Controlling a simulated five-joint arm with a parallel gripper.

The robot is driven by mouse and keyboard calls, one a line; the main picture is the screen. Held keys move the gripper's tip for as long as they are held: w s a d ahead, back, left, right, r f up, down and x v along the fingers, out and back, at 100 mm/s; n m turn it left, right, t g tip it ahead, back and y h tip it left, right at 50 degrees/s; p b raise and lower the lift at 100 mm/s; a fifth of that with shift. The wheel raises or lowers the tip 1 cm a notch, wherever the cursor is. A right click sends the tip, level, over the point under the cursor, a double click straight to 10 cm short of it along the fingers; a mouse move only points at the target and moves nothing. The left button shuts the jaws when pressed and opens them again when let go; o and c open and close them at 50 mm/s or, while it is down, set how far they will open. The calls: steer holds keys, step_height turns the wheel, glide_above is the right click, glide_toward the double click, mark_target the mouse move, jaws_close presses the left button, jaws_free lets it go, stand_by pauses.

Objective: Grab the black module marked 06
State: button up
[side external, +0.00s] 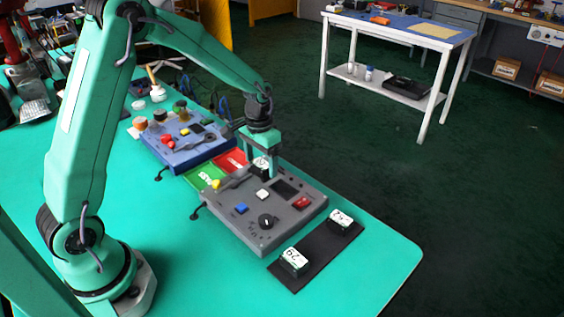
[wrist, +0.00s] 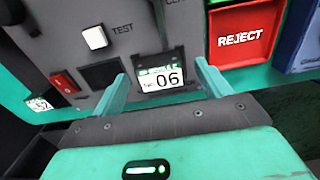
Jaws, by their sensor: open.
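The black module marked 06 (wrist: 160,80) has a white label and sits at the edge of the grey panel, next to the red tray. In the side view it shows only partly, as a dark block (side external: 261,170) under the gripper. My gripper (wrist: 161,70) is open, with one green finger on each side of the module. In the side view my gripper (side external: 262,150) points down at the module. I cannot tell whether either finger touches it.
The grey panel (side external: 255,237) carries a knob, buttons and a yellow-ended lever. A red REJECT tray (wrist: 238,35) and a green tray (side external: 205,177) lie beside it. Two labelled modules (side external: 293,260) (side external: 341,219) stand on a black strip (side external: 312,262). A blue panel (side external: 180,152) is behind.

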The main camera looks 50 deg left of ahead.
mark_target(262, 166)
steer(key=c, duration=1.1)
steer(key=shift+r, duration=0.2)
steer(key=shift+r, duration=0.55)
steer(key=r, duration=0.3)
steer(key=shift+s+d+r, duration=0.1)
steer(key=shift+d, duration=0.3)
steer(key=s+d+r, duration=0.1)
steer(key=d+r, duration=0.1)
steer(key=d, duration=0.1)
steer(key=s+d+r, duration=0.2)
steer(key=d, duration=0.1)
steer(key=s+d+r, duration=0.1)
steer(key=d+r, duration=0.1)
steer(key=d, duration=0.1)
steer(key=shift+s+d+r, duration=0.2)
steer(key=shift+s+d, duration=0.2)
